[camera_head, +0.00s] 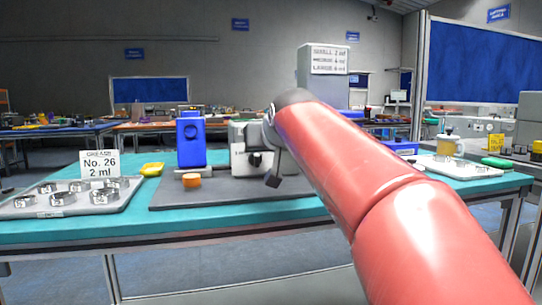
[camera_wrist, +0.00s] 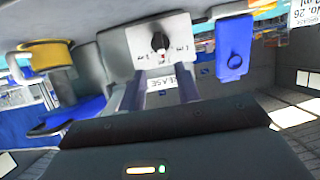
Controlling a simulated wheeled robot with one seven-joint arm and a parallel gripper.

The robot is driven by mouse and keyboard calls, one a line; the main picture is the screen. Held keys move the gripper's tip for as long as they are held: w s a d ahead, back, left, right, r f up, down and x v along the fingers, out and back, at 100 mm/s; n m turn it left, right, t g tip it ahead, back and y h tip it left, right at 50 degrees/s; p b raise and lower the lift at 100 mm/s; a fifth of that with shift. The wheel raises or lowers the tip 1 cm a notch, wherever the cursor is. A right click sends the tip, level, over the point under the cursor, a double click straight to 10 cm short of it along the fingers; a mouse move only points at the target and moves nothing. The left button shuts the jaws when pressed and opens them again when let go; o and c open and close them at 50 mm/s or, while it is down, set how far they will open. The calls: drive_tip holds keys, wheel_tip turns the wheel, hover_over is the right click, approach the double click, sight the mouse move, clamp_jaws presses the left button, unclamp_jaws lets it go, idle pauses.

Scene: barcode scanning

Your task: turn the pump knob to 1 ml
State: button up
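The pump (camera_head: 240,158) is a white box with a dark knob (camera_head: 254,159) on its front, standing on the grey mat. In the wrist view the black knob (camera_wrist: 159,42) sits on the white pump panel (camera_wrist: 175,32), with small printed marks around it too blurred to read surely. My gripper (camera_wrist: 161,82) is open and empty, its two fingers apart below the knob in that view and not touching it. In the head view my gripper (camera_head: 273,180) is in front of the pump, and my red arm hides the pump's right side.
A blue device (camera_head: 191,142) stands left of the pump, with an orange-topped round piece (camera_head: 191,180) before it. A tray (camera_head: 110,203) with several metal rings and a "GREASE No. 26 2 ml" sign (camera_head: 100,164) is at left. A yellow dish (camera_head: 152,169) lies between.

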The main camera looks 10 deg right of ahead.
sight(257, 155)
drive_tip(key=x, duration=0.7)
drive_tip(key=shift+w+a+f+p, duration=0.1)
drive_tip(key=shift+w+f+p, duration=0.05)
drive_tip(key=shift+p, duration=0.2)
clamp_jaws()
